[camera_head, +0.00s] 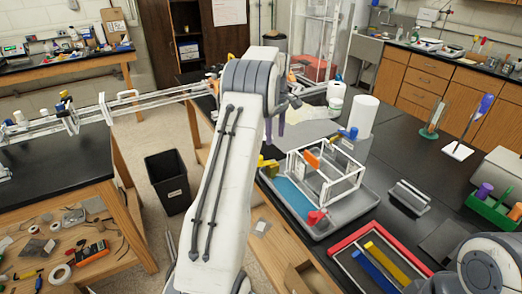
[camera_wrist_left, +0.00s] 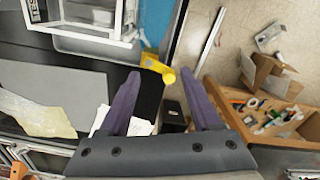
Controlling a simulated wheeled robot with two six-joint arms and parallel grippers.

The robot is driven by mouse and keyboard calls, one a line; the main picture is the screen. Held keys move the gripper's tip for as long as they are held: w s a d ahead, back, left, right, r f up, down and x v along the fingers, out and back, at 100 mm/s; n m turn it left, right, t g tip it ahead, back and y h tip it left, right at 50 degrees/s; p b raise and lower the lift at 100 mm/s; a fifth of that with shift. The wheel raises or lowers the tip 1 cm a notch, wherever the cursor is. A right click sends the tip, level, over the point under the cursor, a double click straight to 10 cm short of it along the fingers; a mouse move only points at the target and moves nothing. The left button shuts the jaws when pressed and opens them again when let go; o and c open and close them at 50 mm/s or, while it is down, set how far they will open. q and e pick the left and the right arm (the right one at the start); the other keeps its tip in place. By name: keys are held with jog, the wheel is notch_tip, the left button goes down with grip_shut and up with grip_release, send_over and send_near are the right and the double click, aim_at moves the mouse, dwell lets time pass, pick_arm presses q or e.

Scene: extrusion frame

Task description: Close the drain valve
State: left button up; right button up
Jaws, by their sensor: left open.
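A yellow valve-like fitting (camera_head: 268,168) is at the left rim of the grey tray (camera_head: 345,212), below the white frame (camera_head: 340,181). In the left wrist view the yellow fitting (camera_wrist_left: 152,62) has a rounded end and lies between and beyond my fingertips. I cannot tell its handle position. My left gripper (camera_head: 275,128) is open and empty, with purple fingers, partly hidden behind my arm in the head view. In the left wrist view my left gripper (camera_wrist_left: 160,74) shows both fingers spread and apart from the fitting. My right gripper is out of view.
A red piece (camera_head: 315,217) is at the tray's front. A white cylinder (camera_head: 363,116) and a white bottle (camera_head: 336,92) stand behind the frame. A red-edged rack (camera_head: 380,262) lies in front. A black bin (camera_head: 168,180) stands on the floor. Open floor lies left of the table.

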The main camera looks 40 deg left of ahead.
pick_arm(q)
jog(key=s+a+f+n, duration=0.1)
jog(key=a+f+n, duration=0.1)
jog(key=a, duration=0.4)
notch_tip(320, 180, down, 10)
jog(key=p, duration=0.3)
jog(key=shift+r, duration=0.25)
jog(key=shift+c, duration=0.3)
grip_shut()
